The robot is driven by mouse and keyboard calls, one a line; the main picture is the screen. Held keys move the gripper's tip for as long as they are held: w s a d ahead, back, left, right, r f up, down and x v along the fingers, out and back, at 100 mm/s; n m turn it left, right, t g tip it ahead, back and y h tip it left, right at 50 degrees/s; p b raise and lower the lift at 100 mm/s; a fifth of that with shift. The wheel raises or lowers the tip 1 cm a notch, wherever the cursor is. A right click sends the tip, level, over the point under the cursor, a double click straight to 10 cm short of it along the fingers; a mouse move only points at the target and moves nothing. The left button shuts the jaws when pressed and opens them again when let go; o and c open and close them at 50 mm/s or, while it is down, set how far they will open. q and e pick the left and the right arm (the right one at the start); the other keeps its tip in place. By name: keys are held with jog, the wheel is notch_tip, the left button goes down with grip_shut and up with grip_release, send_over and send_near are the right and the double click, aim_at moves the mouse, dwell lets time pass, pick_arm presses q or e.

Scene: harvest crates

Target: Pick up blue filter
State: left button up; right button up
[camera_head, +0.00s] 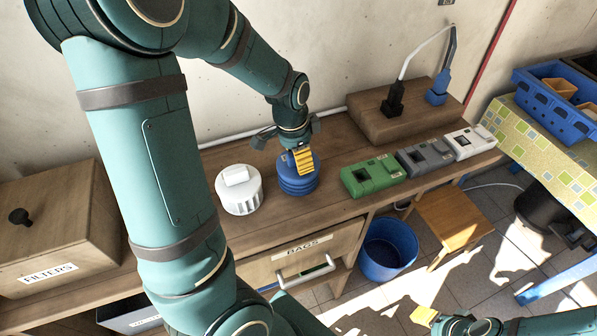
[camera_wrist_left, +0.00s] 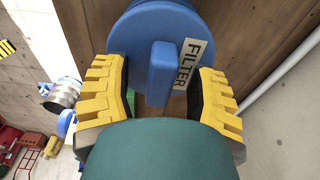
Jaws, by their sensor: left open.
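The blue filter (camera_head: 298,184) stands upright on the wooden bench, a ribbed round body with a raised grip on top. In the left wrist view the blue filter (camera_wrist_left: 152,38) fills the upper middle, with a label reading FILTER beside its upright grip. My left gripper (camera_head: 297,158) is over the filter's top. In the left wrist view its yellow fingers (camera_wrist_left: 160,92) are open, one on each side of the grip, with gaps between. My right gripper (camera_head: 440,320) shows low in the head view, away from the bench; its jaw state is unclear.
A white filter (camera_head: 238,190) stands close left of the blue one. Green (camera_head: 373,176), grey (camera_head: 425,156) and white (camera_head: 470,143) devices line the bench to the right. A wooden FILTERS box (camera_head: 60,225) is at far left. A blue bin (camera_head: 388,250) stands on the floor.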

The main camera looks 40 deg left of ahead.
pick_arm(q)
jog(key=shift+f, duration=0.15)
grip_shut()
dwell(0.4)
